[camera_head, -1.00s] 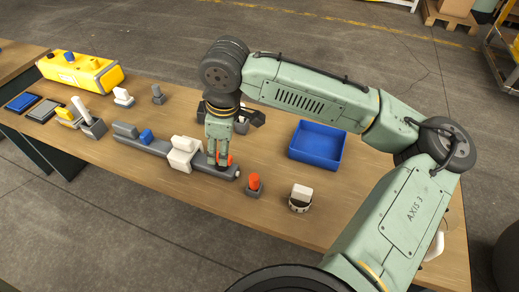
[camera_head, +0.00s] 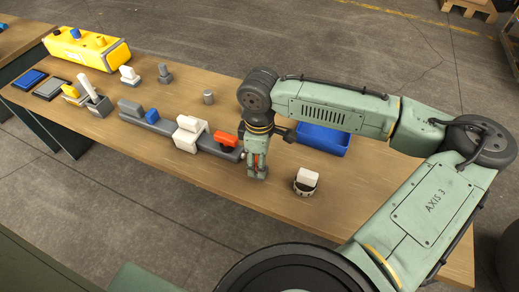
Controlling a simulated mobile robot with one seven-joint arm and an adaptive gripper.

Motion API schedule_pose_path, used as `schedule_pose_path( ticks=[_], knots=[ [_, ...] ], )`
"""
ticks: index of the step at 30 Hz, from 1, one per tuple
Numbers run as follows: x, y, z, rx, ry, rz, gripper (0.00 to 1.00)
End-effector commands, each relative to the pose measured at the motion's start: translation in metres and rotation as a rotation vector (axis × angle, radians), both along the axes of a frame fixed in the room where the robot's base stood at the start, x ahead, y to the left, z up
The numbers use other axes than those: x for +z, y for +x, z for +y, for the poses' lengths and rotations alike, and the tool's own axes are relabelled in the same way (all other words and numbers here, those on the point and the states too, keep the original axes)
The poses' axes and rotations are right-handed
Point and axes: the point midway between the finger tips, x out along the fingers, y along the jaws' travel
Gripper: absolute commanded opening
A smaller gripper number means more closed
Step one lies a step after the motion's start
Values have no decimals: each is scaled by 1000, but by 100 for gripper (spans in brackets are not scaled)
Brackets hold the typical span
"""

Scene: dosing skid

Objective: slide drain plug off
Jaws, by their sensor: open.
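An orange-red upright piece (camera_head: 257,160), apparently the drain plug, stands just off the right end of the long grey rail (camera_head: 160,126). My gripper (camera_head: 257,174) points straight down over it. The jaws are open with the orange piece showing between the fingers, which hide most of it and its grey base. I cannot tell whether the fingers touch it. A red lever-like piece (camera_head: 226,139) sits on the rail's right part, left of my gripper. A white block (camera_head: 188,131) and a blue block (camera_head: 152,116) are also on the rail.
A blue bin (camera_head: 321,140) stands behind my gripper, partly covered by my arm. A white piece in a round holder (camera_head: 306,181) is close on the right. A grey cylinder (camera_head: 208,97) stands behind the rail. The table (camera_head: 200,180) is clear in front.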

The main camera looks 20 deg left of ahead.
Motion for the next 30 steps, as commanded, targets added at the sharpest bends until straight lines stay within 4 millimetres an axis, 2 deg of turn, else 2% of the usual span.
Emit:
schedule_pose_path(
  ticks=[4, 12, 30],
  knots=[
    [-7, 0, 0, 0, -1, 0, 46],
    [-7, 0, 0, 0, 0, -1, 45],
    [-7, 0, 0, 0, 0, -1, 5]
  ],
)
